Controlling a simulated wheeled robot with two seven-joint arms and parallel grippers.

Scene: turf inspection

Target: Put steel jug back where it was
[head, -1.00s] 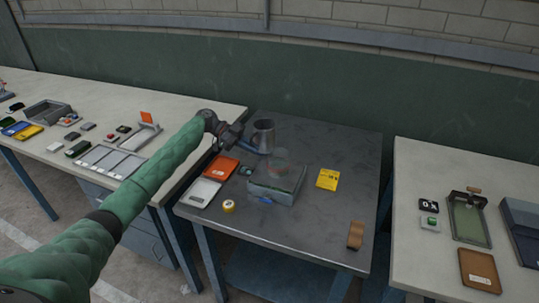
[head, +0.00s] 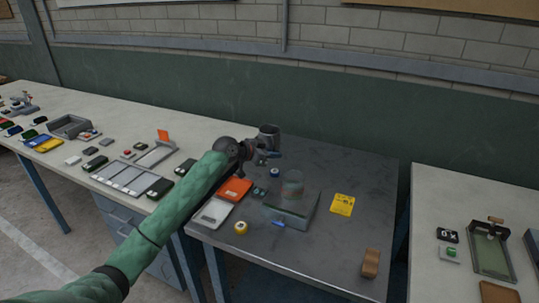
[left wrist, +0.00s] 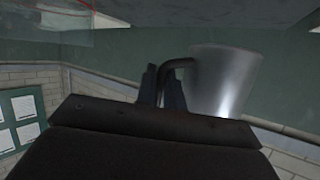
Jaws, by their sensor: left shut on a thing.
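The steel jug (head: 269,134) is a grey metal cylinder at the back left of the dark table, in the head view. My left gripper (head: 260,152) is beside it, shut on its handle. In the left wrist view the jug's shiny body (left wrist: 224,82) stands right of the fingers (left wrist: 163,88), and the dark bent handle (left wrist: 178,66) runs between them. The jug appears raised above the table; its base is partly hidden by the gripper. My right gripper is not in view.
A pale bench adjoins on the left.

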